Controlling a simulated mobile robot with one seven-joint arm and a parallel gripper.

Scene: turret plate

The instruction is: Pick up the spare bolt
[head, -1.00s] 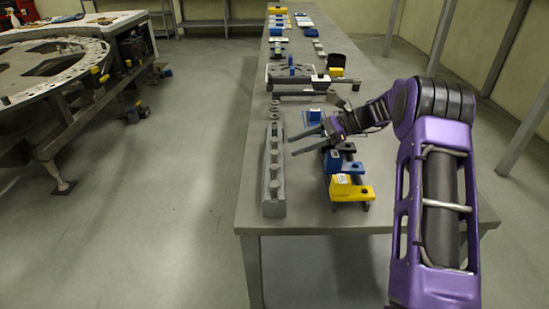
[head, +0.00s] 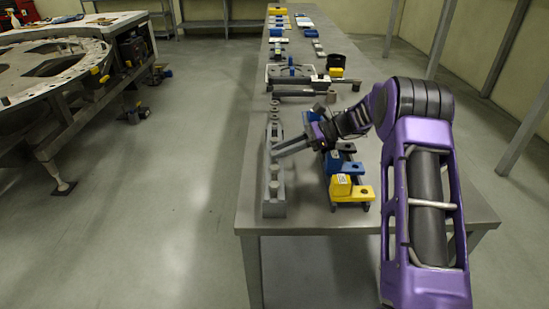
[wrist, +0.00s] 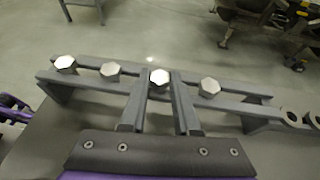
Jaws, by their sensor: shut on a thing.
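A grey rack (head: 274,208) stands along the left edge of the long table. In the wrist view the rack (wrist: 235,104) holds several hex-headed bolts in a row. My gripper (head: 275,152) reaches over the rack from the right. In the wrist view its two fingers lie on either side of one bolt (wrist: 159,77), second from the right, and are shut on it. That bolt's head sits level with the other bolt heads, and its shank is hidden. One bolt (wrist: 209,86) is to its right; two others, including the near-left bolt (wrist: 110,69), are to its left.
Yellow (head: 350,191) and blue tool blocks stand on the table (head: 310,221) right of the rack, under my arm. Ring-shaped parts (wrist: 290,116) lie beyond the rack's end. The large turret plate (head: 50,78) stands across open floor at left.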

